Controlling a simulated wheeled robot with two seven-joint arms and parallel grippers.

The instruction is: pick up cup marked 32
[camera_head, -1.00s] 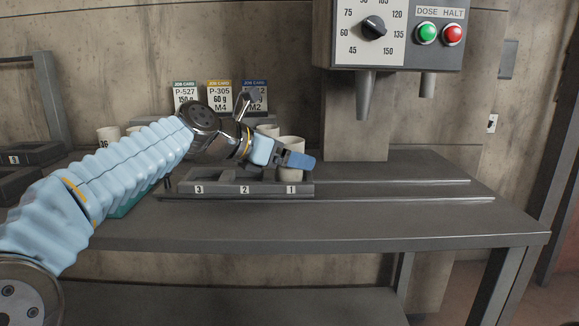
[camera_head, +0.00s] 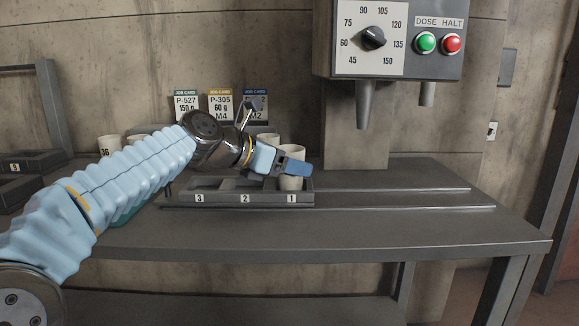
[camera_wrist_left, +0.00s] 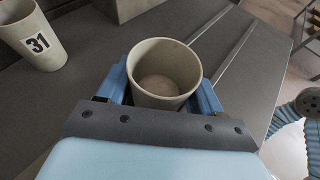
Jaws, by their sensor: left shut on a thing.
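A plain pale cup (camera_head: 291,183) stands upright at compartment 1 of the grey tray (camera_head: 220,199). My left gripper (camera_head: 284,165) is shut around this cup, with a blue finger across its front in the head view. In the left wrist view the cup (camera_wrist_left: 165,75) sits between the two blue fingers (camera_wrist_left: 162,92), open end up and empty. No number shows on the held cup; its marked side is hidden. My right gripper is not in view.
A cup marked 36 (camera_head: 108,146) stands at the back left. The dosing machine (camera_head: 390,40) has spouts over the back of the bench. The front bench (camera_head: 350,230) is clear.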

